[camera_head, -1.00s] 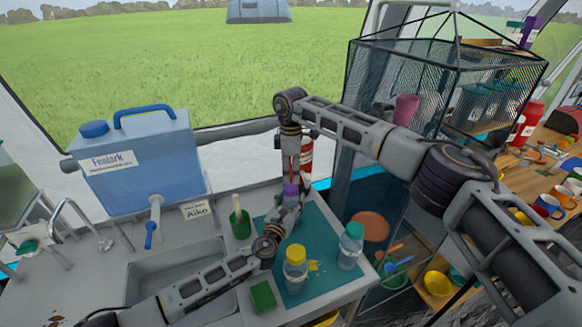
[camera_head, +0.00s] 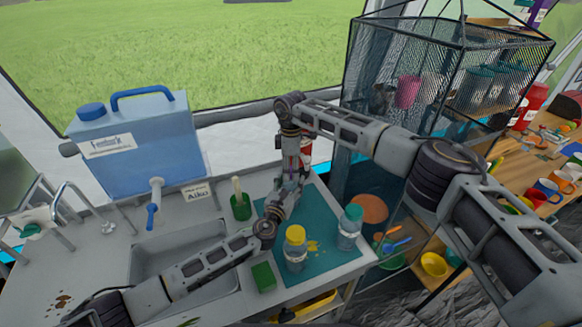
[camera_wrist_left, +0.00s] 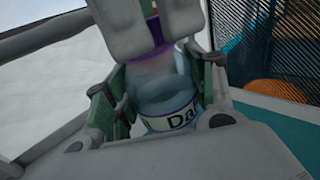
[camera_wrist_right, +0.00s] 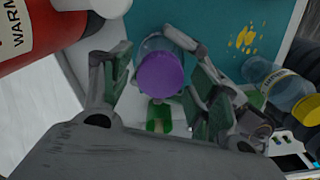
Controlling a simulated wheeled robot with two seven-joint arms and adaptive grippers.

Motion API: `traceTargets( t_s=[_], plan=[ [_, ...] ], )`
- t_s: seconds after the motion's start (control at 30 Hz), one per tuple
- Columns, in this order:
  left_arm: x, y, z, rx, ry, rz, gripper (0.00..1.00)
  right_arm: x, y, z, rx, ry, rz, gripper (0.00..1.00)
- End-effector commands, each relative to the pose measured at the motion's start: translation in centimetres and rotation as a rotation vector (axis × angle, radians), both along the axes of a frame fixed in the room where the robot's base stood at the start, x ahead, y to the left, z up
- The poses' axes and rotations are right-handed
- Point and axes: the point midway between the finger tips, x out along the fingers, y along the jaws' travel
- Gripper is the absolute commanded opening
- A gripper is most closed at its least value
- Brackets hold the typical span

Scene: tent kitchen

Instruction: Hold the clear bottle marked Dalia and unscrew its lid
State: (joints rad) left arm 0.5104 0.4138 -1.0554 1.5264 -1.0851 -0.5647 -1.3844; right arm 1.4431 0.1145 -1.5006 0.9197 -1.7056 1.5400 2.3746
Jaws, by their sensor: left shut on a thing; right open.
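The clear bottle (camera_wrist_left: 165,92) has a white label, of which "Da" shows, and a purple lid (camera_wrist_right: 160,75). My left gripper (camera_wrist_left: 158,98) is shut on the bottle's body from the side and holds it upright at the teal mat (camera_head: 322,262). My right gripper (camera_wrist_right: 155,85) points down from above, open, with its fingers on either side of the purple lid; I cannot tell whether they touch it. In the head view the arms hide most of the bottle.
A yellow-lidded bottle (camera_head: 295,250) and a teal-lidded bottle (camera_head: 349,228) stand close by on the mat. A red cylinder (camera_wrist_right: 35,32) stands close behind. A mesh rack (camera_head: 420,100) rises right.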

Motion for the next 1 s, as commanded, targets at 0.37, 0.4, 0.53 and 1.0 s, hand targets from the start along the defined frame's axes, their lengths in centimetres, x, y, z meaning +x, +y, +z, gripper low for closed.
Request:
traceTargets(
  t_s=[0.37,0.4,0.53,1.0],
  plan=[
    [0.01,0.03,-0.02,0.001,0.000,0.001,0.00,0.01,-0.01,0.03,0.000,0.000,0.000,0.14],
    [0.01,0.03,-0.02,0.001,0.000,0.000,0.00,0.01,-0.01,0.03,0.000,0.000,0.000,0.13],
    [0.00,0.02,-0.02,0.001,0.000,0.000,0.00,0.02,-0.02,0.04,0.000,-0.001,0.013,0.13],
    [-0.03,-0.01,-0.02,0.001,0.000,0.000,0.00,0.09,-0.03,0.10,0.001,-0.002,0.337,0.13]
  ],
)
